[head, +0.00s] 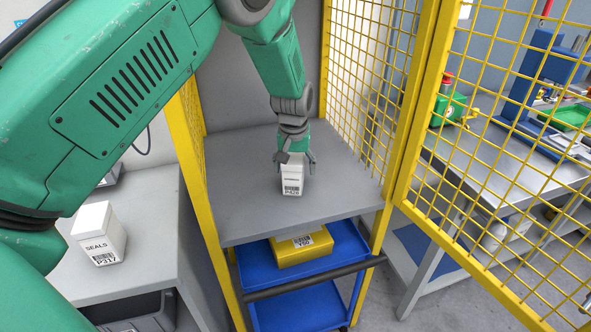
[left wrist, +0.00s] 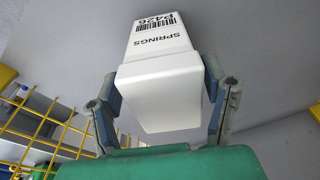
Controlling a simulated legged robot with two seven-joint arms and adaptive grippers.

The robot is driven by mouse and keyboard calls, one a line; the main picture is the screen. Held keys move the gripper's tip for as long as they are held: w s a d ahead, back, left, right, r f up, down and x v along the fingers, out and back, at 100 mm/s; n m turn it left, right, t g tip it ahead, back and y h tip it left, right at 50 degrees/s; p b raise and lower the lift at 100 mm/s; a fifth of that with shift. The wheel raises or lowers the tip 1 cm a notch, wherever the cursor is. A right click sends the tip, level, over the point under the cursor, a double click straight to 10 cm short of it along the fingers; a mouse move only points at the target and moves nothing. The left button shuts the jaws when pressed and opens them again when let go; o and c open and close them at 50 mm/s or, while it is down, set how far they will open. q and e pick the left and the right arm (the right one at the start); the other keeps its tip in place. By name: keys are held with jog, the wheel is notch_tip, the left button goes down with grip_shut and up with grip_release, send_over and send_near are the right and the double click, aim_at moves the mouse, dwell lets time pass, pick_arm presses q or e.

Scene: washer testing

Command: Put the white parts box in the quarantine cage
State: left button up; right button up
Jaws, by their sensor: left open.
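A white parts box (head: 292,180) labelled P426 stands upright on the grey shelf of the yellow quarantine cage (head: 187,130). In the left wrist view the box (left wrist: 160,97) reads SPRINGS. My left gripper (head: 296,167) reaches down into the cage from above. Its fingers are open, one on each side of the box, in the left wrist view too (left wrist: 160,70). I cannot tell whether a finger touches it. The gripper hides part of the box's top in the head view. My right gripper is not in view.
Another white box (head: 99,234), labelled SEALS P317, stands on the grey bench at left. A blue trolley (head: 346,240) with a yellow box (head: 301,248) is below the cage shelf. The mesh door (head: 500,150) stands open at right, before a workbench. The shelf around the box is clear.

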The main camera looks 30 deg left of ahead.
pick_arm(q)
jog(key=r, duration=0.3)
jog(key=s+r, duration=0.1)
jog(key=r, duration=0.5)
jog(key=shift+s+a+r+p, duration=0.1)
jog(key=shift+s+r+p, duration=0.05)
jog(key=shift+r+p, duration=0.25)
jog(key=shift+s+d+r, duration=0.1)
jog(key=shift+d+r, duration=0.25)
jog(key=shift+r, duration=0.3)
jog(key=shift+a+f, duration=0.1)
jog(key=shift+a, duration=0.15)
jog(key=shift+f, duration=0.1)
